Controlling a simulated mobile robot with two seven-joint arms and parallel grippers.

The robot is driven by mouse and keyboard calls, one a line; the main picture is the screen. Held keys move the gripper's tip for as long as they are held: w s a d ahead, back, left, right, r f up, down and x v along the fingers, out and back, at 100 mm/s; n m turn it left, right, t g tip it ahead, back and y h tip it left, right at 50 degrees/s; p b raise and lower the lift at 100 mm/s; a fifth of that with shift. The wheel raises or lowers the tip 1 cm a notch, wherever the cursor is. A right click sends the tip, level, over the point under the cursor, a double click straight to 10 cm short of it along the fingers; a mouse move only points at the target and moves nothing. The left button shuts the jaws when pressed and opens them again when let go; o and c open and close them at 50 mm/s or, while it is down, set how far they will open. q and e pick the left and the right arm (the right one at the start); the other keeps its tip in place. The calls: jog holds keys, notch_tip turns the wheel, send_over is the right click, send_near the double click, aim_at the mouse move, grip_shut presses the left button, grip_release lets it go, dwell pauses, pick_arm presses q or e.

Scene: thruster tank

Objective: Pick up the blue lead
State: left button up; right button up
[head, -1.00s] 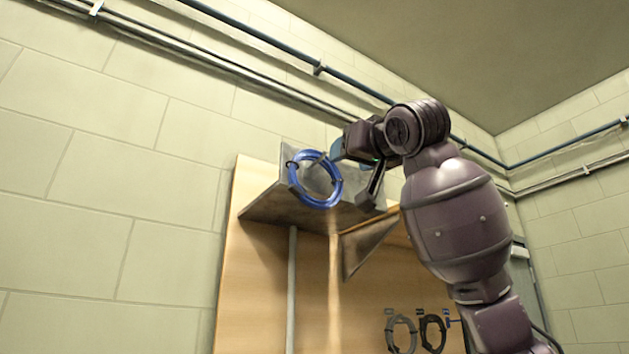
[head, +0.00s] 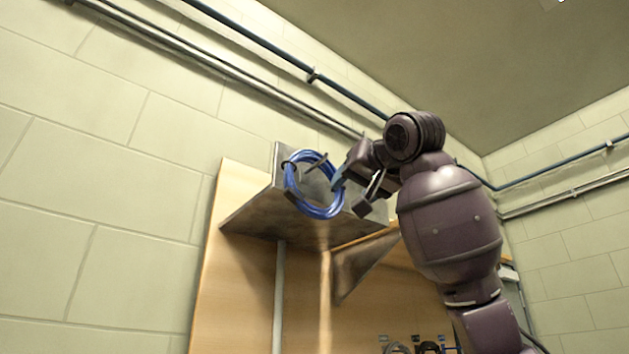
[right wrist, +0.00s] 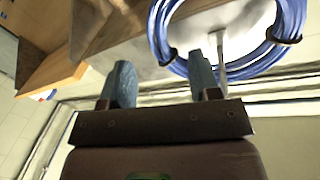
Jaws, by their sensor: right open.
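The blue lead (head: 318,212) is a coiled ring with dark ties. It hangs on a metal bracket at the upper middle of the head view, with a short peg showing through the ring. My right gripper (head: 350,195) is open and empty at the right side of the coil. In the right wrist view the lead (right wrist: 291,20) fills the upper right. The open fingers of the gripper (right wrist: 160,65) point up towards it, and the right finger overlaps the coil's lower left edge. I cannot tell whether it touches. My left gripper is not in view.
The grey metal bracket (head: 255,215) juts from a wooden board (head: 228,270). Dark coils (head: 428,347) hang lower right, cut by the frame edge. Pipes (head: 345,95) run along the block wall. Open space lies left of the bracket.

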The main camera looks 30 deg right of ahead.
aim_at(340, 197)
jog(key=shift+w+d+f+p, duration=0.1)
jog(key=shift+w+p, duration=0.45)
jog(key=shift+w, duration=0.95)
jog(key=shift+w+d+f+p, duration=0.1)
jog(key=shift+w+p, duration=0.45)
jog(key=shift+w, duration=0.9)
jog(key=shift+s, duration=0.1)
jog(key=shift+c, duration=0.2)
jog(key=c, duration=0.9)
grip_shut()
jog(key=shift+r, duration=0.15)
